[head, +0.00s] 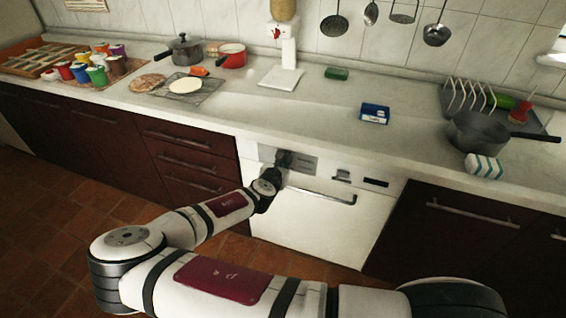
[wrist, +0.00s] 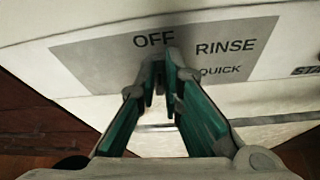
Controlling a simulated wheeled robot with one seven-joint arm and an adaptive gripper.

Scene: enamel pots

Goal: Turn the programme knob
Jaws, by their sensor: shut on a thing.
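The white dishwasher (head: 320,225) is set under the counter, with a grey programme plate (head: 304,163) at its top left. In the wrist view the plate (wrist: 100,62) carries the words OFF, RINSE and QUICK. My gripper (head: 284,160) is at the plate. In the wrist view my gripper's green fingers (wrist: 160,72) come together just below the word OFF. They are shut on the programme knob, which they hide almost wholly, so I cannot tell where it points.
The dishwasher's door handle (head: 322,196) runs just below the plate. A button and a dark display (head: 376,183) are to its right. The white counter (head: 300,112) overhangs above, holding a blue box (head: 375,113) and a grey pan (head: 478,135). Drawers (head: 190,160) are at the left.

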